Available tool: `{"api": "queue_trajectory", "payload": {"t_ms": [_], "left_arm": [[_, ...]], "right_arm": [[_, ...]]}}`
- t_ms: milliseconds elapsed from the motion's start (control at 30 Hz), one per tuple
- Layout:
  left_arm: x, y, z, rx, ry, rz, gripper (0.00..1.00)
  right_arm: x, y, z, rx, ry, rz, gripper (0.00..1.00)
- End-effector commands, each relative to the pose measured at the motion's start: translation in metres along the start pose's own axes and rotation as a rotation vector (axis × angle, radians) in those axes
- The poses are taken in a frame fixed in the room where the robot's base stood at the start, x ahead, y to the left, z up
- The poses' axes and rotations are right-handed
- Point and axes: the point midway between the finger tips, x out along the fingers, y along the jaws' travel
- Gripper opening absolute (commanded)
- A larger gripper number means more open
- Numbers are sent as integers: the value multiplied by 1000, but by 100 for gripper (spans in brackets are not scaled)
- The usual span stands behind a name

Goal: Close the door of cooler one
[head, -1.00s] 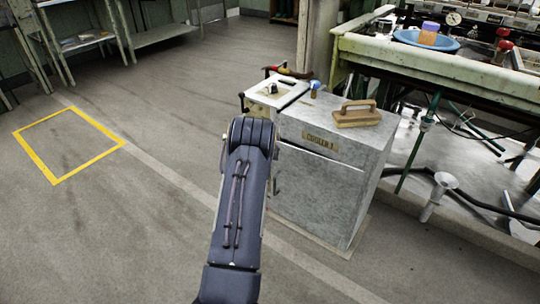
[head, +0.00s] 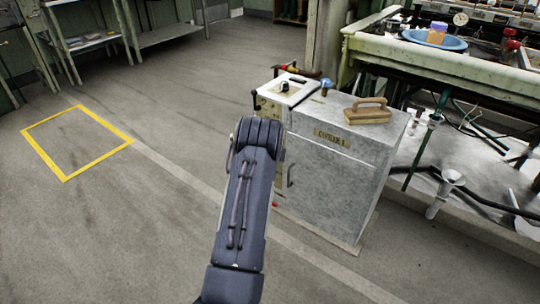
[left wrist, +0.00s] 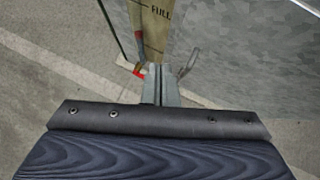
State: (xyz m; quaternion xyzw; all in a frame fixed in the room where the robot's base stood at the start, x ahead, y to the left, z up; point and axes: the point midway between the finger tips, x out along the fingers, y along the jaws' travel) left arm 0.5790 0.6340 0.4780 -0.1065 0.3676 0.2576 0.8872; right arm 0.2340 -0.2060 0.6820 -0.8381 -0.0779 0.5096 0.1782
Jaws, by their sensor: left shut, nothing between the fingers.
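Cooler one (head: 365,140) is a speckled grey metal box with a "COOLER 1" label (head: 332,139) on its upper front. Its door (head: 325,190) below the label looks flush or nearly flush with the front; I cannot tell if it is fully shut. The thin door handle (head: 290,175) is at the door's left side; a thin metal loop, probably this handle, shows in the left wrist view (left wrist: 188,62). My left gripper (left wrist: 158,72) is shut and empty, close to the loop; I cannot tell if it touches. In the head view my arm hides it.
A wooden float-like block (head: 368,112) and a blue-topped fitting (head: 325,88) sit on top of the cooler. A pale unit (head: 287,90) stands behind its left side. The green-framed bench (head: 410,52) is at right. The floor at left, with a yellow square (head: 65,180), is clear.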

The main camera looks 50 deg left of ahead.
Motion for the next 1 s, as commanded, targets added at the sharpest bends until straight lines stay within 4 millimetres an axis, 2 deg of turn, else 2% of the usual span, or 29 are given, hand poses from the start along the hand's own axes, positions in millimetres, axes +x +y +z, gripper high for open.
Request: {"api": "queue_trajectory", "payload": {"t_ms": [533,700,1000], "left_arm": [[-85,23,4,-2,-1,0,0],[-95,26,4,-1,0,0,0],[-100,26,7,-29,-8,2,0]], "right_arm": [[-5,-2,-3,0,0,0,37],[-6,-3,-3,0,0,0,37],[-6,-3,-3,0,0,0,37]]}}
